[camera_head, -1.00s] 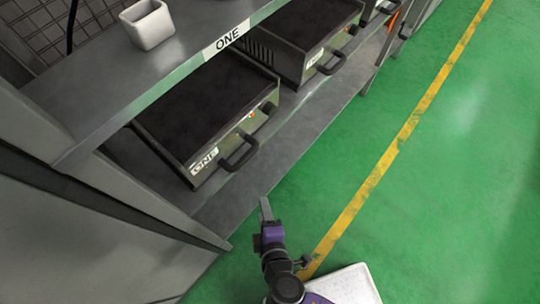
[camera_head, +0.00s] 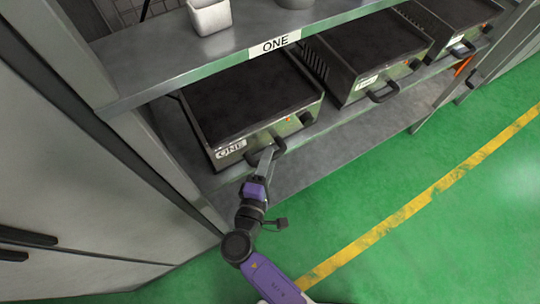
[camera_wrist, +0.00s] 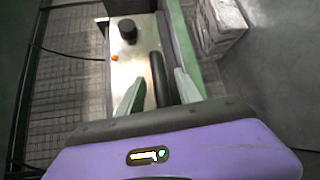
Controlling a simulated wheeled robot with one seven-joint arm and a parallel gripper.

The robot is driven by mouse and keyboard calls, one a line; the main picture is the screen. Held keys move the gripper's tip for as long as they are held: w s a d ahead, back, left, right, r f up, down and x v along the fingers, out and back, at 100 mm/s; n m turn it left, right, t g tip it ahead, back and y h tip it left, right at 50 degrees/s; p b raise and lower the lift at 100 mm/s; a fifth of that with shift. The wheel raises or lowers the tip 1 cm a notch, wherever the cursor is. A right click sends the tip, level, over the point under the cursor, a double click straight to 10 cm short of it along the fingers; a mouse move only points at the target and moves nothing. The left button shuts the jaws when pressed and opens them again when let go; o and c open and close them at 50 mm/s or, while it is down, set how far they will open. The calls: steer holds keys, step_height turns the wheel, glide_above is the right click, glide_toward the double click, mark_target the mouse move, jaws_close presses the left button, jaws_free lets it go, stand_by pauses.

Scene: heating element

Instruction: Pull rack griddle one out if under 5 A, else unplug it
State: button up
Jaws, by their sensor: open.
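Griddle one (camera_head: 245,97) is a dark-topped unit on the shelf, with a steel front panel marked "ONE" (camera_head: 231,149) and a black handle (camera_head: 279,146). A shelf label above also reads "ONE" (camera_head: 275,43). My gripper (camera_head: 266,160) is at that handle, open. In the wrist view, the handle (camera_wrist: 158,78) shows between my two fingers (camera_wrist: 160,90), nearer the right one; I cannot tell whether they touch. The wrist view also shows a black knob (camera_wrist: 128,31) and a small orange light (camera_wrist: 114,58) on the panel. No current reading is legible.
A second griddle (camera_head: 365,50) stands to the right, with another beyond it. Grey cabinet doors (camera_head: 75,170) are at left. Green floor (camera_head: 400,180) with a yellow line lies open in front.

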steer(key=shift+w+d+f, duration=0.1)
steer(key=shift+w, duration=0.5)
jaws_close()
stand_by(1.1)
